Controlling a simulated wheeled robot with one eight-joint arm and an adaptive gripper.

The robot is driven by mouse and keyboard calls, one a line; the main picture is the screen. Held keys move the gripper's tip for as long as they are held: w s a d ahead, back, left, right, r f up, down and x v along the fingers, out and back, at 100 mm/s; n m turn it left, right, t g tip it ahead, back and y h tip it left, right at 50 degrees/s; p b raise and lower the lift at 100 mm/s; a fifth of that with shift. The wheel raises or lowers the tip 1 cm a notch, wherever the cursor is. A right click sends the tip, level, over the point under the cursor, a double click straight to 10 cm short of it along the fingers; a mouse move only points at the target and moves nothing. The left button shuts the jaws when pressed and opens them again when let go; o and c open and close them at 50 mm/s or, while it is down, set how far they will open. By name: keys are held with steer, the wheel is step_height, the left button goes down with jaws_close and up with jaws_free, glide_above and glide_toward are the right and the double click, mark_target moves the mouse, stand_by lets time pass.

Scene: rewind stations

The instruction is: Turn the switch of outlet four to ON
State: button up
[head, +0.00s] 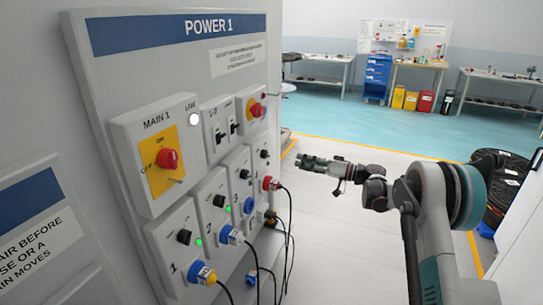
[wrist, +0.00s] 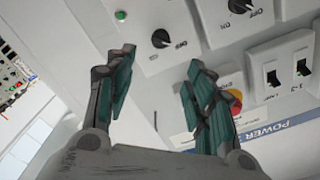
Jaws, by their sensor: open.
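Outlet four's black switch knob (head: 264,154) is at the far right end of the outlet row on the POWER 1 panel (head: 100,70); a red plug (head: 268,183) sits below it. In the wrist view, upside down, the knob (wrist: 160,38) stands on a white plate with OFF beside it; the exact direction of its pointer is hard to tell. A green lamp (wrist: 120,15) is on the same plate. My gripper (head: 303,161) is open and empty, right of the panel and apart from it. In the wrist view its fingers (wrist: 158,68) are spread, with the knob beyond the gap.
A neighbouring black knob (wrist: 240,5) with an OFF label is close by. Cables (head: 288,240) hang below the plugs.

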mark_target(269, 155)
steer(key=b+x, duration=0.2)
steer(key=x, duration=1.1)
steer(key=shift+a, duration=0.3)
steer(key=c, duration=1.1)
